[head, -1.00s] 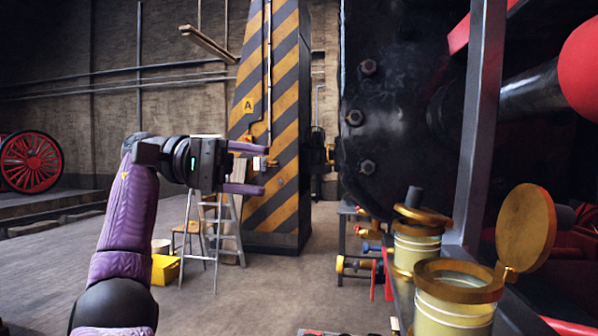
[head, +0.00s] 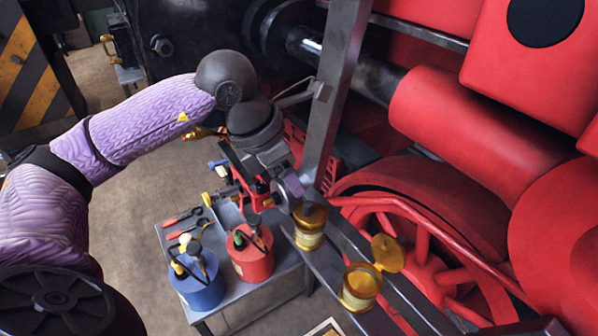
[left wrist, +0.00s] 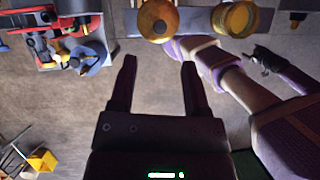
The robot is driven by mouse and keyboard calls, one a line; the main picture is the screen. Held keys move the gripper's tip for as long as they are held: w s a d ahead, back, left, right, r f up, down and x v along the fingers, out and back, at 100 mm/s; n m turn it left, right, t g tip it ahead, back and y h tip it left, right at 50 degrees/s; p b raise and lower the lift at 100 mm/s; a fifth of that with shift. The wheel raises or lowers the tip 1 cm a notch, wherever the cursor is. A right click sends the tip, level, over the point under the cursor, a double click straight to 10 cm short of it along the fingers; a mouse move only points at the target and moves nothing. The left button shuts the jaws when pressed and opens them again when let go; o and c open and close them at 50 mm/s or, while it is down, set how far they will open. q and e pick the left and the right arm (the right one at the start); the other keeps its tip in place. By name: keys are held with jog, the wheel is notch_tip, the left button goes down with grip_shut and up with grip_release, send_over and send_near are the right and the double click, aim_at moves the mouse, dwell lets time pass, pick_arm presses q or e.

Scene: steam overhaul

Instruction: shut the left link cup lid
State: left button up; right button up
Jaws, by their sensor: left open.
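The left link cup (head: 309,240) is a brass cup with a pale band. Its brass lid (left wrist: 158,18) lies over the mouth in the left wrist view; I cannot tell whether it is fully seated. The right link cup (head: 358,288) has its round lid (head: 387,253) standing up, and its open mouth (left wrist: 235,18) shows in the left wrist view. My left gripper (head: 290,188) is just behind and left of the left cup. Its fingers (left wrist: 158,75) are open and empty, with the cup beyond the tips. My right gripper (left wrist: 262,60) is small and dark there.
A grey bench (head: 245,308) left of the cups holds a blue can (head: 196,285), a red can (head: 251,258) and red-handled tools (head: 185,217). A grey upright post (head: 340,80) stands close behind the cups. A red spoked wheel (head: 420,235) is to the right.

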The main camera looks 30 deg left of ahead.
aim_at(307, 203)
pick_arm(q)
jog(key=p+x, duration=0.1)
jog(key=x, duration=0.6)
jog(key=shift+f+p, duration=0.1)
jog(key=shift+p, duration=0.3)
jog(key=shift+w+d+f, duration=0.15)
jog(key=shift+w+f, duration=0.05)
jog(key=shift+f, duration=0.3)
jog(key=c, duration=0.5)
grip_shut()
